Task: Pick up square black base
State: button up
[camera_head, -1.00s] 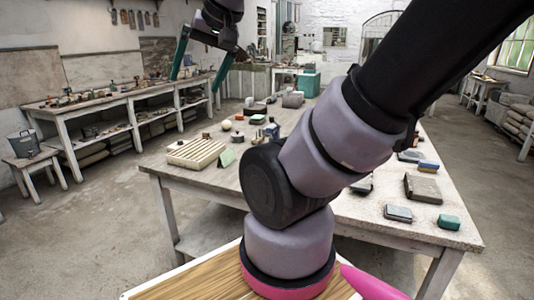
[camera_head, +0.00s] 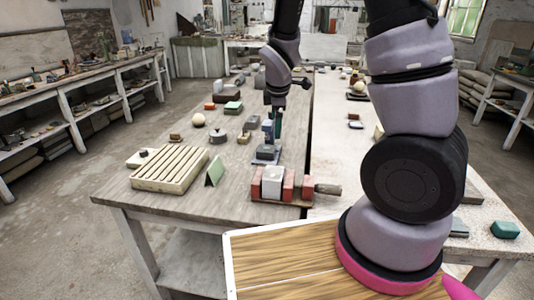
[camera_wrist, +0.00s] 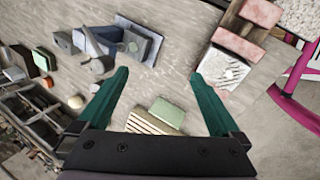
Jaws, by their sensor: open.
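A flat, dark grey squarish base (camera_head: 264,158) lies on the table below my gripper, with a blue upright thing on it. In the wrist view a dark grey-blue plate (camera_wrist: 152,50) with a blue part beside it shows beyond the fingertips and looks like the same one. A second dark, squarish base (camera_head: 352,97) with a pale ball on it sits farther back on the right tabletop. I cannot tell which is the task's base. My gripper (camera_wrist: 158,73) is open and empty, its teal fingers apart over bare tabletop. In the head view it points down, partly hidden by my wrist.
Red and white blocks (camera_head: 272,182) stand in front of the base. A slatted rack (camera_head: 170,168) and a green card (camera_head: 215,171) are to the left, with a pale ball (camera_head: 198,120) behind. Bare tabletop lies front left. A shelf bench (camera_head: 70,88) runs along the left wall.

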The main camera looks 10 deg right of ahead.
aim_at(266, 149)
jog(key=a+f+n, duration=0.1)
jog(key=f+n, duration=0.4)
jog(key=w+a+f+n+h, duration=0.1)
jog(key=a+f+n, duration=0.1)
jog(key=f+n, duration=0.3)
jog(key=w+a+f+n+t, duration=0.1)
jog(key=a+f+n, duration=0.1)
jog(key=f+n, duration=0.2)
jog(key=shift+w+f+n+h, duration=0.2)
jog(key=shift+f+n+h, duration=0.15)
jog(key=shift+f, duration=0.55)
jog(key=shift+w, duration=0.35)
jog(key=w+d, duration=0.1)
jog(key=w, duration=0.1)
jog(key=w+d, duration=0.1)
jog(key=w, duration=0.2)
jog(key=w+d, duration=0.1)
jog(key=w, duration=0.2)
jog(key=shift+d, duration=0.2)
jog(key=w, duration=0.1)
jog(key=w+d, duration=0.1)
jog(key=shift+w+d, duration=0.1)
jog(key=shift+w, duration=0.2)
jog(key=shift+a+x, duration=0.2)
jog(key=shift+x, duration=1.3)
jog(key=shift+s, duration=0.15)
grip_shut()
